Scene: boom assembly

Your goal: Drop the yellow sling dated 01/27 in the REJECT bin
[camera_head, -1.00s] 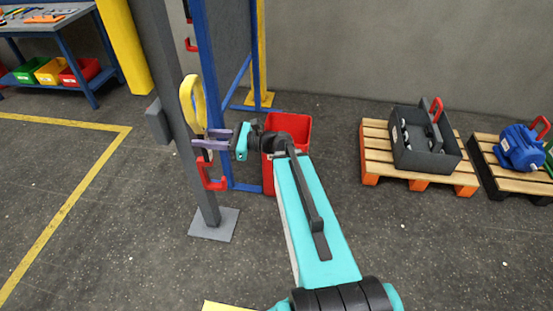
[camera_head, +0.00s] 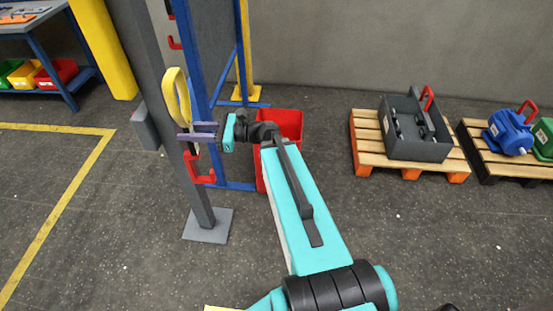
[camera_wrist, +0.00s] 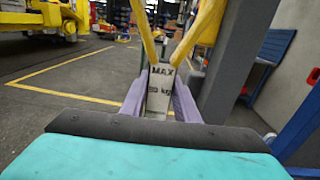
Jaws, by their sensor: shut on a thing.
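The yellow sling (camera_head: 177,93) is a loop that stands up from my gripper beside the grey post. My gripper (camera_head: 190,132) is shut on it near its lower end. In the wrist view the jaws (camera_wrist: 159,100) hold a white tag (camera_wrist: 160,86) reading "MAX" and a partly hidden weight, with two yellow straps (camera_wrist: 200,36) rising from it. No date can be read. The red bin (camera_head: 290,124) stands on the floor behind my arm, which covers part of it; no label on it shows.
Pallets with a grey crate (camera_head: 415,148) and a blue motor (camera_head: 508,133) are at the right.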

